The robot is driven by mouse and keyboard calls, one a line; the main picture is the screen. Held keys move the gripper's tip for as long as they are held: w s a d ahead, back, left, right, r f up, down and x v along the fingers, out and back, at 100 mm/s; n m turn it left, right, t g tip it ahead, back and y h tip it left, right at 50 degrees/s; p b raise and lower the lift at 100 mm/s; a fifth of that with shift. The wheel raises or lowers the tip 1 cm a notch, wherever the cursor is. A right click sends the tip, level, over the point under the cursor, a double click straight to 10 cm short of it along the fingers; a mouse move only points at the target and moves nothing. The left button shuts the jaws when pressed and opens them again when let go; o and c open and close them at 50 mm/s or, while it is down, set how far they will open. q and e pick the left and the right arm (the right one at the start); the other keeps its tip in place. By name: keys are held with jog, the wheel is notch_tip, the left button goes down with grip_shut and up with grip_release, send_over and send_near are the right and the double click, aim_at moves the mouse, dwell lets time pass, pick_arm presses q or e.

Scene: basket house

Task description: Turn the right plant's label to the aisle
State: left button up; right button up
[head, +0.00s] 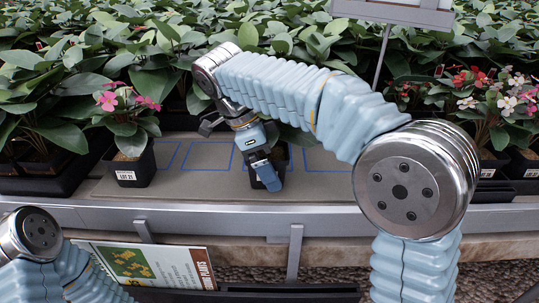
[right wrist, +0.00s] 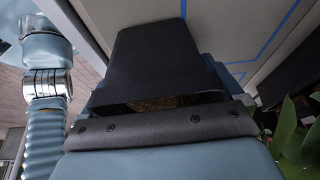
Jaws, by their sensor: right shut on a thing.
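The right plant's black pot (head: 281,154) is on the grey shelf mat, mostly hidden behind my right gripper (head: 266,178). My right gripper is shut on this pot, its fingers reaching down at the pot's near side. In the right wrist view the pot's plain dark wall (right wrist: 165,65) fills the middle, with a little brown soil at its rim and no label on the face that shows. The left plant (head: 130,112) stands upright in a black pot, its white label (head: 126,175) facing the aisle. My left gripper is out of view.
Blue outlined squares (head: 208,156) mark the mat (head: 205,186) between the pots. Dense plants stand behind; pink and white flowers (head: 510,95) are at the right. A metal shelf rail (head: 220,213) runs along the front. A printed sign (head: 145,265) hangs below it.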

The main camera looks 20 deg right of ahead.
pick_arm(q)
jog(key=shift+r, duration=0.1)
pick_arm(e)
jog(key=shift+f, duration=0.2)
dwell(0.4)
jog(key=o, duration=0.9)
